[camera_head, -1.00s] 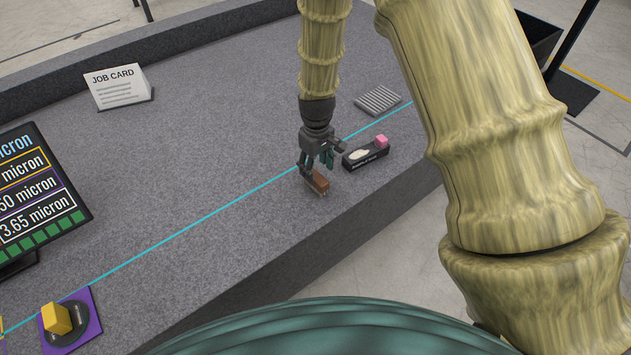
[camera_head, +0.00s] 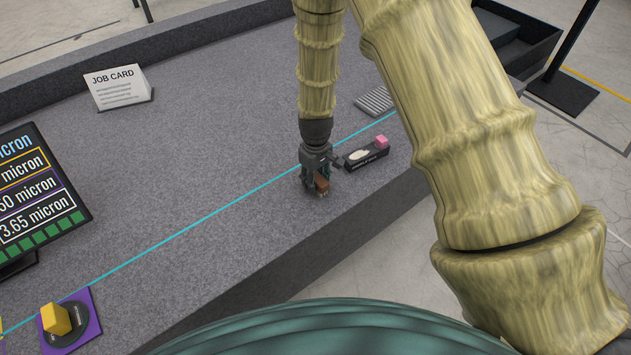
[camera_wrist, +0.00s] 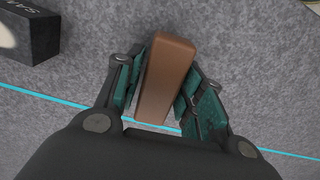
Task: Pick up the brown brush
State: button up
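The brown brush (camera_head: 321,184) is a small brown block on the grey granite bed (camera_head: 200,150), near its front edge. My gripper (camera_head: 316,180) is low over it, pointing down, with its fingers around the brush. In the wrist view the brush (camera_wrist: 167,80) lies between the two teal finger pads of my gripper (camera_wrist: 165,85). The brush's underside is hidden.
A black box (camera_head: 366,154) with a pink block (camera_head: 382,141) stands close right of my gripper. A ribbed grey plate (camera_head: 375,100) lies behind it. A job card (camera_head: 118,86), a screen (camera_head: 38,190) and a yellow block (camera_head: 56,319) on a purple mat are left. The bed's middle is clear.

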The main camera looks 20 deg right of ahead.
jog(key=c, duration=0.5)
jog(key=shift+r, duration=1.65)
jog(key=shift+w+r, duration=0.2)
jog(key=shift+w, duration=0.1)
jog(key=w, duration=0.5)
jog(key=w+a+r, duration=0.1)
jog(key=w, duration=0.9)
jog(key=shift+w+a+r, duration=0.15)
jog(key=shift+a+r, duration=0.05)
jog(key=shift+a, duration=0.2)
